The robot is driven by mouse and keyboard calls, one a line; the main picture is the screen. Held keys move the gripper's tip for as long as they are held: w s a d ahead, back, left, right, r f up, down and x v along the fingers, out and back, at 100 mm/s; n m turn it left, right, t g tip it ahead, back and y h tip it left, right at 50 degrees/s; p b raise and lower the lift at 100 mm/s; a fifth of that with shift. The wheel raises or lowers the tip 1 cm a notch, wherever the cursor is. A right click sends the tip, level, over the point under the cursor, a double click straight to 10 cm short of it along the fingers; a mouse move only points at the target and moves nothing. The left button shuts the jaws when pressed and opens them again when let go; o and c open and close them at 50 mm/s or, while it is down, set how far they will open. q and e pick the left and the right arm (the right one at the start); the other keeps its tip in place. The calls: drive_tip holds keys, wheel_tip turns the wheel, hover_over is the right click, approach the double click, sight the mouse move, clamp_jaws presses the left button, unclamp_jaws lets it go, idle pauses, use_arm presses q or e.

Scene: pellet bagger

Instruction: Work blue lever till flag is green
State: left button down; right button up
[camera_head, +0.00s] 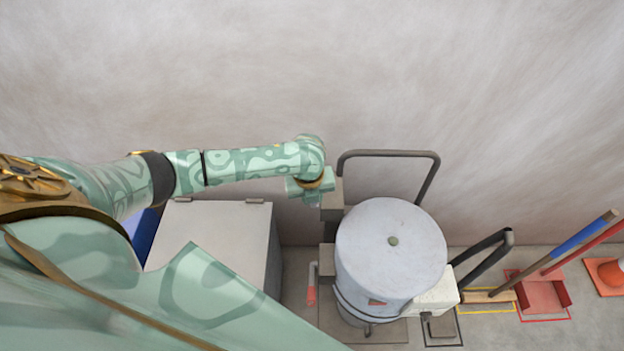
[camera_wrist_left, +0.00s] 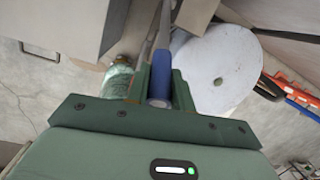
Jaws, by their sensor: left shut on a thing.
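My left gripper (camera_head: 318,192) is at the left of the pale round drum (camera_head: 385,240), high beside its grey frame. In the left wrist view the gripper (camera_wrist_left: 160,76) is shut on the blue lever (camera_wrist_left: 160,82), whose blue grip runs between the two fingers. In the head view the lever is hidden by the gripper and arm. The drum also shows in the left wrist view (camera_wrist_left: 220,78), just beyond the fingers. I cannot make out a flag in either view, nor its colour. My right gripper is not in view.
A grey cabinet (camera_head: 215,240) stands left of the drum. A bent dark tube (camera_head: 390,153) rises behind the drum. A red-and-grey handle (camera_head: 312,285) is low at its left. At the right are a broom (camera_head: 565,248), a red dustpan (camera_head: 543,292) and an orange cone (camera_head: 608,274).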

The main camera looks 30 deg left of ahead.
use_arm(q)
drive_tip(key=s+d+f+t+y+p, duration=0.2)
drive_tip(key=s+d+f+t, duration=0.2)
drive_tip(key=s+f, duration=0.2)
drive_tip(key=shift+s+f, duration=0.15)
drive_tip(key=shift+s, duration=0.2)
drive_tip(key=shift+d, duration=0.1)
drive_tip(key=c, duration=1.2)
unclamp_jaws()
drive_tip(key=p+v, duration=0.4)
drive_tip(key=v, duration=1.2)
drive_tip(key=shift+d, duration=0.3)
drive_tip(key=shift+s, duration=0.1)
